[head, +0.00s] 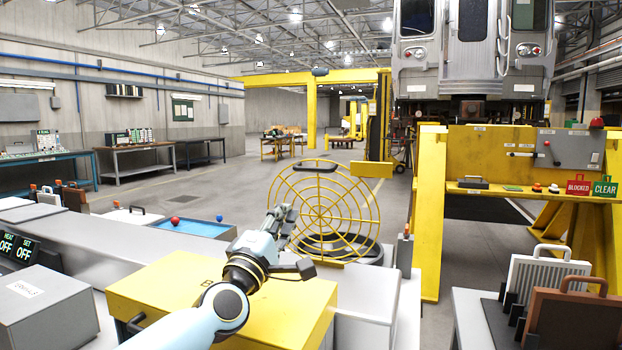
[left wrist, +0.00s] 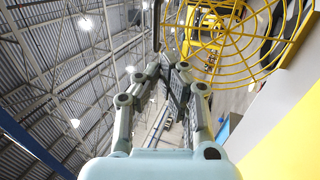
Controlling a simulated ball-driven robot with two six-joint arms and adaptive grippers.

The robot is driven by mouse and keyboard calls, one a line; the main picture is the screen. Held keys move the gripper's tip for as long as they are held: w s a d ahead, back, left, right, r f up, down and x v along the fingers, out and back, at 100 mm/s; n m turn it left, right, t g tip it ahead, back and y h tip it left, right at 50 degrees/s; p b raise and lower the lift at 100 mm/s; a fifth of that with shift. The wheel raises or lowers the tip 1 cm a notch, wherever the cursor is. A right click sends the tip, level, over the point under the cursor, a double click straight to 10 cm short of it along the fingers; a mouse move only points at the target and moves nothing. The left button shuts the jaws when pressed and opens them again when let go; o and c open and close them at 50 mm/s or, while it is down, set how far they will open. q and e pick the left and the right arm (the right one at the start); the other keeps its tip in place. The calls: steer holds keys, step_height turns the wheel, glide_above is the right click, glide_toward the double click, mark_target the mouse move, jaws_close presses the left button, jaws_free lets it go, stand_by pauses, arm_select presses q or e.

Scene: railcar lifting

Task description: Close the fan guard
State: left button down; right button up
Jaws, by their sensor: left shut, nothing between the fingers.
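The fan guard (head: 335,203) is a round yellow wire grille with rings and spokes. It stands upright above the bench in the head view, tilted away from the dark round fan opening (head: 350,250) behind and below it. My left gripper (head: 281,212) is shut and empty, at the left edge of the guard; I cannot tell whether it touches. In the left wrist view the shut fingers (left wrist: 176,72) point up beside the guard (left wrist: 235,40), which fills the upper right. My right gripper is not in view.
A yellow box (head: 220,300) lies under my left arm. A blue tray (head: 192,231) with a red and a blue ball is to the left. A yellow stand (head: 490,160) with tags is at right, and cases (head: 565,310) stand at the lower right.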

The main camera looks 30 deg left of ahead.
mark_target(307, 179)
arm_select(q)
steer(key=shift+b+x, duration=0.3)
steer(key=shift+x, duration=6.05)
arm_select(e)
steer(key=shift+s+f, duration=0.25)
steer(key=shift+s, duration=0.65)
